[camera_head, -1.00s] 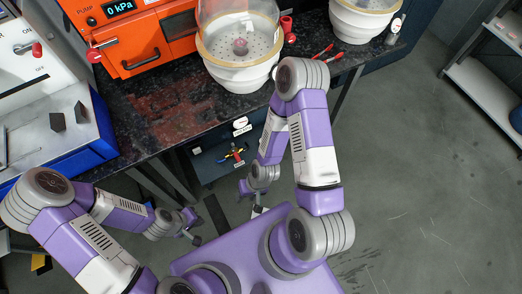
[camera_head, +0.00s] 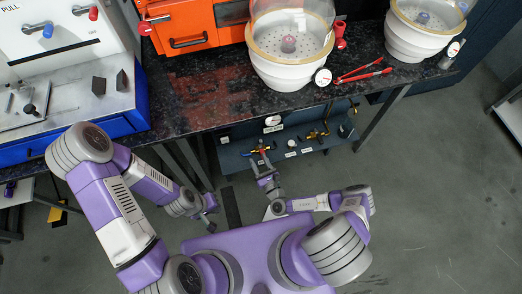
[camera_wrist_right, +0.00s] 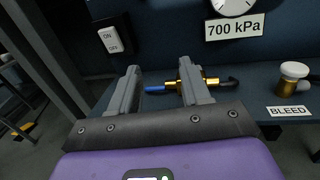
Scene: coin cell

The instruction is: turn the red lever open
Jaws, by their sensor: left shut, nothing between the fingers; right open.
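A brass valve (camera_head: 262,150) with a small red part and a blue part sits on the low shelf under the bench. My right gripper (camera_head: 263,166) is open just in front of it. In the right wrist view the two fingers of the right gripper (camera_wrist_right: 160,82) stand apart, with the blue handle end (camera_wrist_right: 155,89) between them. The brass body (camera_wrist_right: 210,82) shows beside the right finger, which covers part of the valve. The red lever cannot be made out clearly there. My left gripper (camera_head: 211,222) is shut and empty, low and well left of the valve.
A 700 kPa gauge (camera_wrist_right: 232,6) is above the valve, an ON/OFF switch (camera_wrist_right: 110,40) to its left and a BLEED knob (camera_wrist_right: 294,70) to its right. The dark bench (camera_head: 215,100) overhangs the shelf. Another red knob (camera_head: 93,13) is on the white panel.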

